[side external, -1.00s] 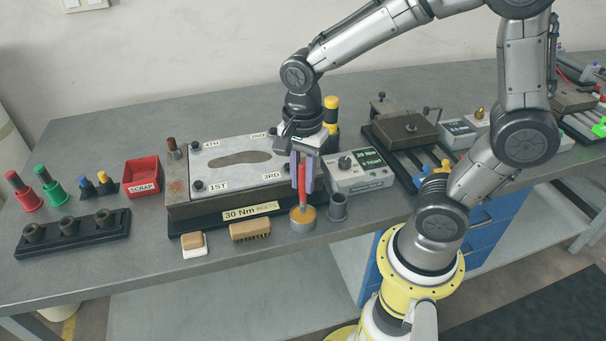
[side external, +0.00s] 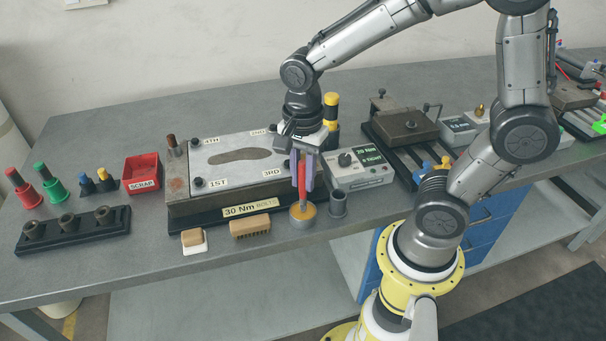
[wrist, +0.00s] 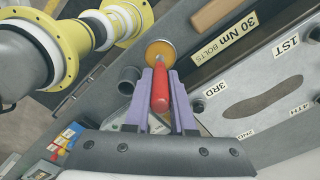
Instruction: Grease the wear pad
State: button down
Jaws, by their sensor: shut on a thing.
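My gripper (side external: 302,172) is shut on the red handle (side external: 302,180) of a tool, held upright between the purple fingers. In the wrist view the fingers (wrist: 160,95) close around the red handle (wrist: 160,92). The tool's lower end is at a round tin (side external: 302,214) with an orange-yellow top, which also shows in the wrist view (wrist: 160,53). I cannot tell how deep the tip is in the tin. The mould plate (side external: 240,160), with an insole-shaped recess and corners marked 1ST to 4TH, lies left of the gripper. I cannot tell which surface is the wear pad.
A grey cup (side external: 338,204) stands right of the tin. A wooden brush (side external: 250,227) and a white-based block (side external: 194,241) lie to the left. A torque control box (side external: 358,166) is behind the cup. A red scrap bin (side external: 142,172) stands further left.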

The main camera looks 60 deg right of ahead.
aim_at(303, 161)
jog(key=shift+f, duration=0.4)
dwell(1.1)
jog(key=shift+r, duration=0.1)
jog(key=shift+r, duration=3.5)
jog(key=shift+f, duration=0.1)
